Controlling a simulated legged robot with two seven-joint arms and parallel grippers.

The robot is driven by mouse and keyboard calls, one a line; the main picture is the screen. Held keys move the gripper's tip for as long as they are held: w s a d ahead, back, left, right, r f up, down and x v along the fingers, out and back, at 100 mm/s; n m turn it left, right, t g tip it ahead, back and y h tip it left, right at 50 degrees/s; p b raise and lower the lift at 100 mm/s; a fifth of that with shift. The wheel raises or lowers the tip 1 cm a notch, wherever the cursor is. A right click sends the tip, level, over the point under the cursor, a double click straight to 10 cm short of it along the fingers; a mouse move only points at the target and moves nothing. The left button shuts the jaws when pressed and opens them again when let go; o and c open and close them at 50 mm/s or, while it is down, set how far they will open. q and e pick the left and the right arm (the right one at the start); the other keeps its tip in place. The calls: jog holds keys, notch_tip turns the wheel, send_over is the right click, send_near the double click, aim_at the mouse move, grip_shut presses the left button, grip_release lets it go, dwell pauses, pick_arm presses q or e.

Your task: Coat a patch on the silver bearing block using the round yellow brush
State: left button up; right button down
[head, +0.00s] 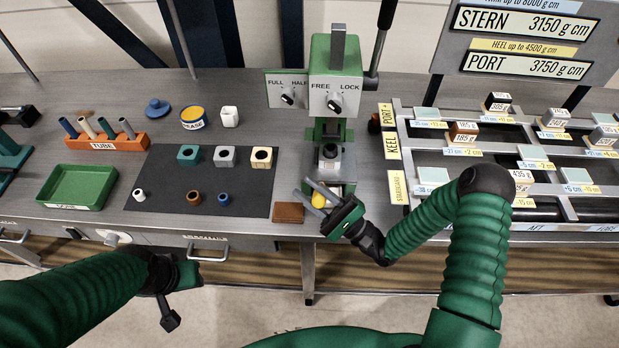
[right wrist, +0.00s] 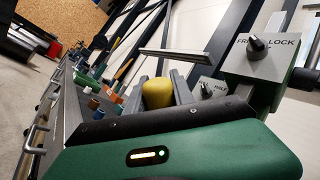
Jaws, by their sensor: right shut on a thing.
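My right gripper (head: 318,194) is shut on a rounded yellow thing (head: 318,201), apparently the round yellow brush. It also shows between the fingers in the right wrist view (right wrist: 157,93); its bristles cannot be made out. The gripper is in front of the green press, right of the dark mat. The silver bearing block (head: 225,156), with a dark round hole, stands on the mat between a teal block (head: 188,154) and a cream block (head: 262,157), apart from the gripper. My left gripper (head: 178,278) is low at the left, before the bench edge; its jaws are unclear.
An open grease pot (head: 193,118), a blue lid (head: 157,108) and a white cup (head: 229,116) stand behind the mat (head: 165,184). An orange tube rack (head: 118,141) and green tray (head: 77,187) are left. The green press (head: 336,75) stands upright; a weight rack (head: 463,160) fills the right.

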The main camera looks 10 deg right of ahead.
jog(key=shift+s, duration=0.15)
jog(key=shift+a, duration=0.2)
jog(key=s, duration=0.1)
jog(key=s+a, duration=0.1)
jog(key=shift+s, duration=0.4)
jog(key=shift+w, duration=0.1)
dwell(0.4)
jog(key=w+d+b, duration=0.1)
jog(key=w+d, duration=0.1)
jog(key=w, duration=0.5)
jog(key=shift+w+d, duration=0.15)
jog(key=shift+d, duration=0.05)
jog(key=shift+w+d+b, duration=0.25)
jog(key=shift+w+b, duration=0.05)
jog(key=shift+w, duration=0.4)
dwell(0.5)
jog(key=shift+d, duration=0.15)
